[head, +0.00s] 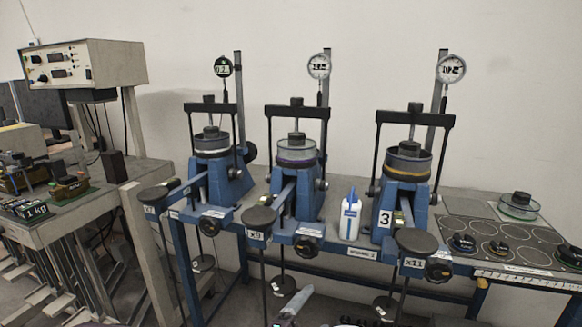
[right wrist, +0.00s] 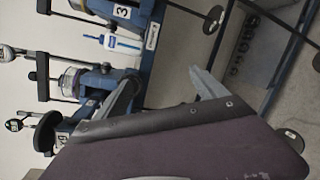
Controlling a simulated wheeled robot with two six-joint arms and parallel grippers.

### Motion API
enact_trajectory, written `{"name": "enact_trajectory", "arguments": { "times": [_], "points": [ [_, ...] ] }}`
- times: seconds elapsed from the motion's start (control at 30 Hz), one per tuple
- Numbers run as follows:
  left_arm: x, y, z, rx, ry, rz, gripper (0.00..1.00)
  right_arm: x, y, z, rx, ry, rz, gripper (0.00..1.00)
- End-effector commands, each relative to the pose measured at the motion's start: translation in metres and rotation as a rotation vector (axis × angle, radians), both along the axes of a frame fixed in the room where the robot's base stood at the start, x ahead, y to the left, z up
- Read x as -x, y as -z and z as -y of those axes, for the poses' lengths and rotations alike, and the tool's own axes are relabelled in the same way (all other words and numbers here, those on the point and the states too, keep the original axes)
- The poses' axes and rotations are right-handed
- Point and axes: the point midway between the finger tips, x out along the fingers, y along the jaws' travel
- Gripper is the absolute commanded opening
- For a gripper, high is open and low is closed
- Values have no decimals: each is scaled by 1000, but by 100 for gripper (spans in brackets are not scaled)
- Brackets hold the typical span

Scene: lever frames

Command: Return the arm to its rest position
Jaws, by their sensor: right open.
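My right gripper (right wrist: 163,78) is open and empty in the right wrist view, its two grey fingers spread apart. The wrist picture is turned on its side, with the lever frames beyond the fingers. In the head view, a grey finger-like part (head: 296,302) shows at the bottom centre, in front of the middle lever frame (head: 290,205); which gripper it belongs to is hard to tell. The rest of that arm is out of frame. My left gripper is not clearly seen.
Blue lever frames stand on the bench: left (head: 222,185), middle, and right (head: 402,190). Hanging weight rods (head: 400,285) reach below its front edge. A white bottle (head: 350,217) stands between two frames. A mat (head: 478,212) with weights lies right. A side table (head: 95,200) stands left.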

Motion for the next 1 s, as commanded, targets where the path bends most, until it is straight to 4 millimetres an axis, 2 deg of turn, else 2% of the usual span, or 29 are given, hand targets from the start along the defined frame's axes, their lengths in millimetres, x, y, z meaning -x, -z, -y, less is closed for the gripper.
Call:
{"name": "enact_trajectory", "arguments": {
  "times": [0.17, 0.27, 0.37, 0.47, 0.5, 0.6, 0.7, 0.8, 0.87, 0.9, 1.0],
  "points": [
    [0, 0, 0, 0, 0, 0, 0, 13, 26, 56, -57, 180, -140, 82],
    [0, 0, 0, 0, 0, 0, 0, 31, 46, 92, -121, 313, -244, 82],
    [0, 0, 0, 0, 0, 0, 0, 61, 72, 128, -237, 483, -369, 82],
    [0, 0, 0, 0, 0, 0, 0, 108, 103, 156, -457, 704, -508, 82],
    [0, 0, 0, 0, 0, 0, 0, 128, 115, 159, -576, 795, -552, 82],
    [0, 0, 0, 0, 0, 0, 0, 158, 136, 150, -882, 975, -592, 82],
    [0, 0, 0, 0, 0, 0, 0, 164, 143, 137, -1169, 1098, -546, 82],
    [0, 0, 0, 0, 0, 0, 0, 154, 142, 131, -1427, 1186, -429, 82],
    [0, 0, 0, 0, 0, 0, 0, 144, 138, 133, -1568, 1225, -330, 82],
    [1, -25, 0, 0, 0, -2, 0, 142, 113, 131, -1578, 1223, -328, 82],
    [0, -59, 0, 0, 0, 1, 0, 143, 79, 130, -1568, 1220, -337, 82]
  ]
}}
